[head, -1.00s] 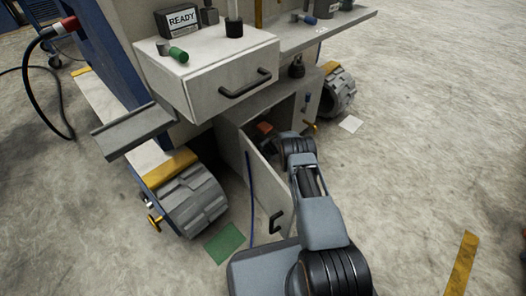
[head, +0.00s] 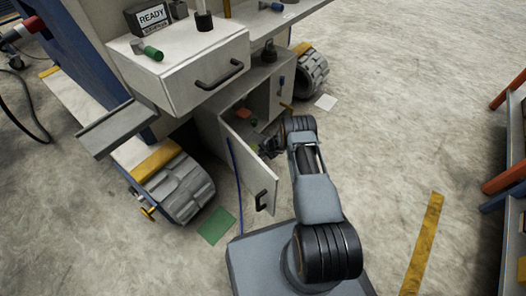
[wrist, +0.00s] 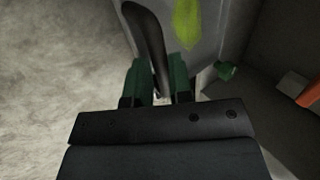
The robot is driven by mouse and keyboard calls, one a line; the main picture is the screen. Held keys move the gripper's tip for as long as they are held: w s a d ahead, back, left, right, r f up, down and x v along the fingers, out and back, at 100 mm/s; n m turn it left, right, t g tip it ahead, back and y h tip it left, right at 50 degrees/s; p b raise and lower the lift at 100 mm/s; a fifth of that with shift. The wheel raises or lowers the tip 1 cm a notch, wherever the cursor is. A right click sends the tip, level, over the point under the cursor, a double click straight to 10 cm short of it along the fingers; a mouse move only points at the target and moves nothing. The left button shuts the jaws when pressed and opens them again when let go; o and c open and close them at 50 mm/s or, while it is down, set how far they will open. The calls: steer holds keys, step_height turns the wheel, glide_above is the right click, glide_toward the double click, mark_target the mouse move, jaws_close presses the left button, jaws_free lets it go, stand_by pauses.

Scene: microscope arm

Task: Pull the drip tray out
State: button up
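My gripper (head: 268,147) is low inside the open cupboard of the cart, beside the inner face of its swung-out door (head: 240,158). In the wrist view my gripper (wrist: 161,82) has one green fingertip on each side of a dark curved bar (wrist: 146,32). The bar looks like a handle; whether the fingers press on it I cannot tell. Behind it is a grey panel (wrist: 212,22) with a yellow-green patch (wrist: 187,22). I cannot clearly pick out the drip tray; the cupboard's floor is largely hidden by the door and my arm.
The door has a black outer handle (head: 262,200). An orange object (head: 243,113) sits in the cupboard. A grey ledge (head: 115,128) sticks out left, above a wheel (head: 178,188).

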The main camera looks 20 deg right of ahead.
steer(key=o, duration=0.4)
steer(key=shift+c, duration=0.2)
steer(key=p+v, duration=0.5)
steer(key=v, duration=0.9)
steer(key=shift+a, duration=0.1)
steer(key=s+a+r+n+g+p, duration=0.1)
steer(key=s+a+r+n+p, duration=0.35)
steer(key=r, duration=1.05)
steer(key=w+a+r+y+p, duration=0.15)
steer(key=r+p, duration=0.55)
steer(key=r, duration=0.8)
steer(key=s+a+r+n+g+h+p, duration=0.15)
steer(key=a+r+p, duration=0.3)
steer(key=r, duration=0.95)
steer(key=s+r+n+h+p, duration=0.2)
steer(key=s+r+p, duration=0.5)
steer(key=s+r, duration=0.4)
steer(key=s+r+n+h+p, duration=0.2)
steer(key=s+r+n+p, duration=0.1)
steer(key=s+r+p, duration=0.5)
steer(key=s+v, duration=0.1)
steer(key=v, duration=0.7)
